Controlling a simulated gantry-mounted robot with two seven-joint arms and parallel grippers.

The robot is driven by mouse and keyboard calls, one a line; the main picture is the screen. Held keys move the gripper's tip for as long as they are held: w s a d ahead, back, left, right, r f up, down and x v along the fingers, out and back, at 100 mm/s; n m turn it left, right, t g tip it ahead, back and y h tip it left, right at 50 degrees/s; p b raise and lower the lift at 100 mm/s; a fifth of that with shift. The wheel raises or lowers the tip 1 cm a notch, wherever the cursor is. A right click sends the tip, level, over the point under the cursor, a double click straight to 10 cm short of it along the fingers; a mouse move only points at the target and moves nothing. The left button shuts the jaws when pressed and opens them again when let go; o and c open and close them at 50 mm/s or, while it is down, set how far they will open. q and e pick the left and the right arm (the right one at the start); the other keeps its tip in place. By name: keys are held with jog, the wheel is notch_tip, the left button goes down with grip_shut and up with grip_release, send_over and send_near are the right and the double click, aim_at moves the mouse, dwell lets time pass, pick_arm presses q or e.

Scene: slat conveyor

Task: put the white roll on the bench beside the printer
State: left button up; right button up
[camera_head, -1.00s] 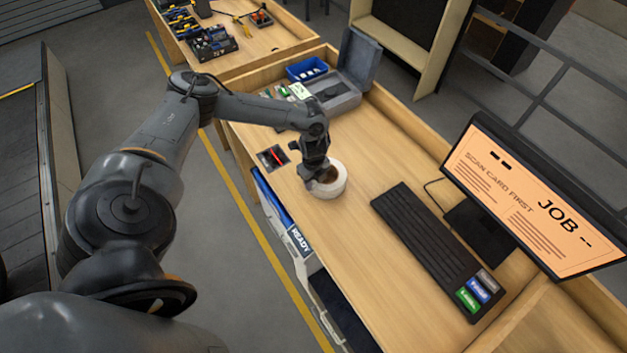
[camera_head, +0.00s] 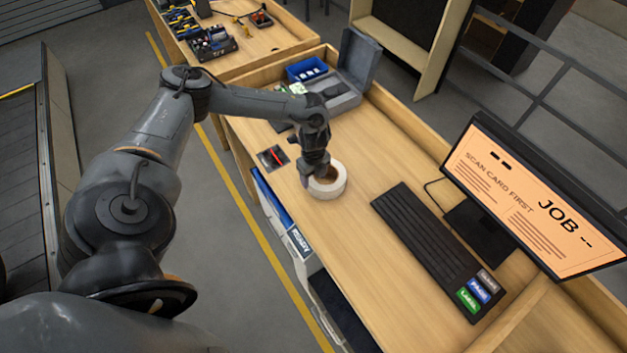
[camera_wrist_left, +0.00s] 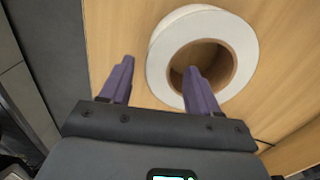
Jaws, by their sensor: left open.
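The white roll (camera_head: 331,190) lies flat on the wooden bench (camera_head: 375,150), near its left edge. It also shows in the left wrist view (camera_wrist_left: 161,72), with a brown core. My left gripper (camera_head: 316,178) is right at the roll, on its far side in the head view. It is open: in the left wrist view, one purple finger of the gripper (camera_wrist_left: 160,82) overlaps the core hole and the other is outside the rim. I cannot tell whether either finger touches the roll. My right gripper is not in view. No printer is clearly identifiable.
A grey open-lidded box (camera_head: 345,98) and a blue bin (camera_head: 306,69) stand at the far end. A small dark tray (camera_head: 272,158) lies left of the roll. A keyboard (camera_head: 425,245) and monitor (camera_head: 535,195) are to the right. Bare bench lies between roll and keyboard.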

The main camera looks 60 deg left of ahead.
pick_arm(q)
notch_tip(320, 180, up, 8)
jog(key=w+d+f+m+t+h, duration=0.1)
jog(key=w+d+f, duration=0.1)
jog(key=d, duration=0.7)
jog(key=w+d+f+m+t+h, duration=0.1)
jog(key=w+d+f+m+t, duration=0.15)
jog(key=d, duration=0.55)
jog(key=d+r+n+t+h, duration=0.1)
jog(key=d+n+t+h, duration=0.15)
jog(key=d, duration=1.65)
notch_tip(320, 180, up, 3)
jog(key=s+d+n+t+y, duration=0.1)
jog(key=s+d+n+t, duration=0.15)
jog(key=n, duration=0.25)
jog(key=s+a+f+n+g+y, duration=0.1)
jog(key=s+a+n+g+y, duration=0.2)
jog(key=s+a+n, duration=0.7)
jog(key=s+g, duration=0.2)
jog(key=s, duration=0.1)
jog(key=shift+s+a, duration=0.2)
jog(key=shift+a, duration=0.1)
